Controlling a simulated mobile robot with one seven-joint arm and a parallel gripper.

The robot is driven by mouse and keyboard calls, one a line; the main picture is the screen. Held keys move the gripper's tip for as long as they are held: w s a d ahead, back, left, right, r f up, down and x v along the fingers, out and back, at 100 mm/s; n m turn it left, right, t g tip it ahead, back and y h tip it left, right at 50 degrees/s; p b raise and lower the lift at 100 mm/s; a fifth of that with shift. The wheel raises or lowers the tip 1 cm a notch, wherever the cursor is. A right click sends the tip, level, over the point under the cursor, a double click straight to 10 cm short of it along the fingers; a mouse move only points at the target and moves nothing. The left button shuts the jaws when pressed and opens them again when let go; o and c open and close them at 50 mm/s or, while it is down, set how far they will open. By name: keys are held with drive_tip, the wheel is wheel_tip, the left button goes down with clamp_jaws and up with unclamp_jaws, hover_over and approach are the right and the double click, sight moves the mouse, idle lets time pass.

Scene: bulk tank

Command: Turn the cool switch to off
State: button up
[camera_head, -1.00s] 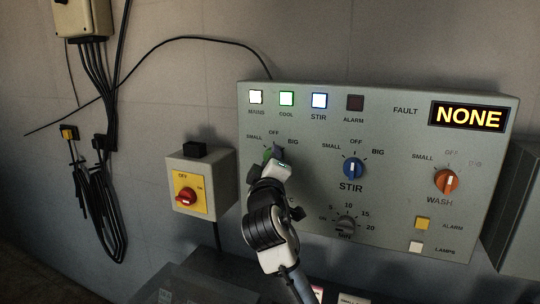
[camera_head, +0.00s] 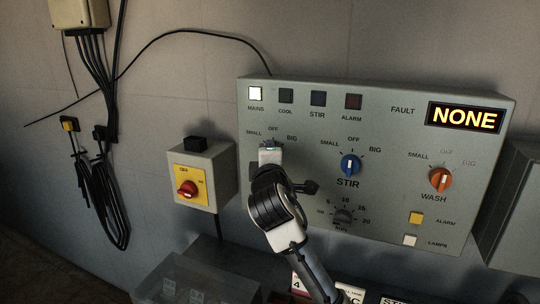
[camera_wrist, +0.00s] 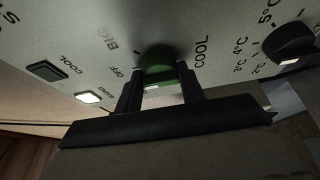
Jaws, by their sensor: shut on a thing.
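The cool switch is a green knob, seen in the wrist view (camera_wrist: 158,66) beside the COOL lettering. My gripper (camera_wrist: 160,88) is shut on it, one dark finger on each side. In the head view my gripper (camera_head: 269,155) covers nearly all of this knob, below its SMALL, OFF and BIG marks. A white mark shows low on the knob in the wrist view; which label it points to I cannot tell. The COOL lamp (camera_head: 286,96) is dark, and the MAINS lamp (camera_head: 255,94) is lit white.
The blue stir knob (camera_head: 350,165) and orange wash knob (camera_head: 440,180) are to the right. The FAULT display (camera_head: 465,117) reads NONE. A red rotary switch (camera_head: 188,189) is on a box to the left.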

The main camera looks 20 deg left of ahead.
drive_tip(key=shift+r, duration=0.1)
drive_tip(key=o, duration=1)
drive_tip(key=shift+c, duration=0.2)
drive_tip(key=b+v, duration=0.3)
drive_tip(key=v, duration=1)
drive_tip(key=shift+s, duration=0.4)
drive_tip(key=shift+d, duration=0.1)
